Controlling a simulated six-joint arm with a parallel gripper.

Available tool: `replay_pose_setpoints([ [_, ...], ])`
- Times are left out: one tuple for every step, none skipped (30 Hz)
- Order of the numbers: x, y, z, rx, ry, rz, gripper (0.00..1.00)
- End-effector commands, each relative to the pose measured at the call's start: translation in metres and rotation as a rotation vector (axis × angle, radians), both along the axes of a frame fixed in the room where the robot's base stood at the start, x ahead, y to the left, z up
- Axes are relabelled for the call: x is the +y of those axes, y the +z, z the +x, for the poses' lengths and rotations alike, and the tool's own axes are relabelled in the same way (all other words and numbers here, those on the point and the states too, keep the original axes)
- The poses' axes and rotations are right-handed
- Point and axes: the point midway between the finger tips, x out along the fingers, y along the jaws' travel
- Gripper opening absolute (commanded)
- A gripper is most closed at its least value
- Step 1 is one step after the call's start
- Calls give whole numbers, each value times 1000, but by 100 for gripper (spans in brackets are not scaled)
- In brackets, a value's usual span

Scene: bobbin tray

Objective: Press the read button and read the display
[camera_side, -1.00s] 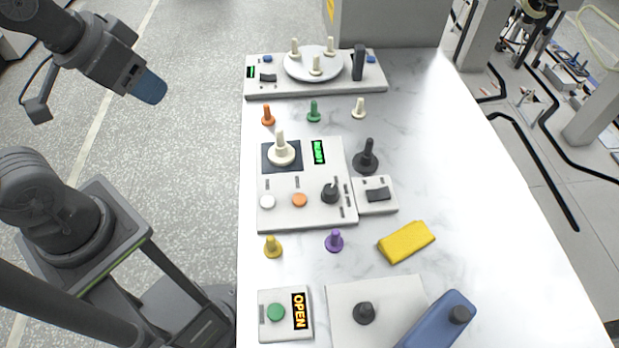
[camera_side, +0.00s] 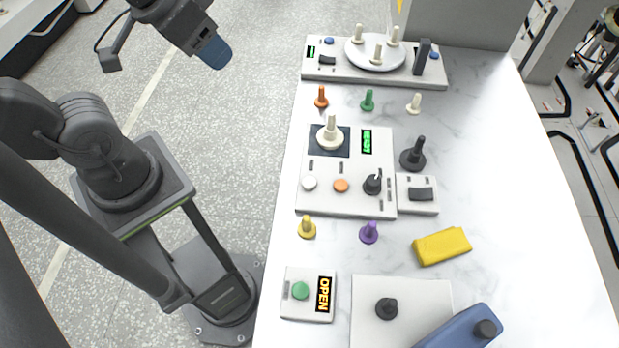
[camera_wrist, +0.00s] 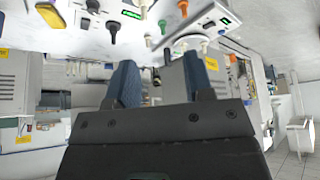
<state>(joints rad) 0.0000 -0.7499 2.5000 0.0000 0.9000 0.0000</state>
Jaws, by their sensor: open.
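The middle panel (camera_side: 345,205) is light grey. It has a display (camera_side: 367,141) with green letters that look like READY, a white button (camera_side: 309,183), an orange button (camera_side: 341,186) and a dark knob (camera_side: 373,184). A cream bobbin (camera_side: 330,134) stands upright on its dark square pad. Which button is the read button I cannot tell from its marks. My gripper (camera_side: 215,51) has blue fingertips and is up at the left, off the table and clear of every panel. In the wrist view my gripper (camera_wrist: 160,78) is open and empty, its two fingers apart.
At the back is a panel (camera_side: 318,75) with a white turntable holding several cream pegs. In front are a box (camera_side: 308,309) with a green button and an OPEN display, and a blue object (camera_side: 462,330).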

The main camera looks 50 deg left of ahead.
Motion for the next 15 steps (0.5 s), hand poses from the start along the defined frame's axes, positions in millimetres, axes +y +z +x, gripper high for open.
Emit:
replay_pose_setpoints([
  [0, 0, 0, 0, 0, 0, 48],
  [0, 0, 0, 0, 0, 0, 48],
  [0, 0, 0, 0, 0, 0, 48],
  [0, 0, 0, 0, 0, 0, 48],
  [0, 0, 0, 0, 0, 0, 46],
  [0, 0, 0, 0, 0, 0, 42],
  [0, 0, 0, 0, 0, 0, 39],
  [0, 0, 0, 0, 0, 0, 36],
  [0, 0, 0, 0, 0, 0, 32],
  [0, 0, 0, 0, 0, 0, 30],
  [0, 0, 0, 0, 0, 0, 27],
  [0, 0, 0, 0, 0, 0, 23],
  [0, 0, 0, 0, 0, 0, 20],
  [0, 0, 0, 0, 0, 0, 17],
  [0, 0, 0, 0, 0, 0, 13],
])
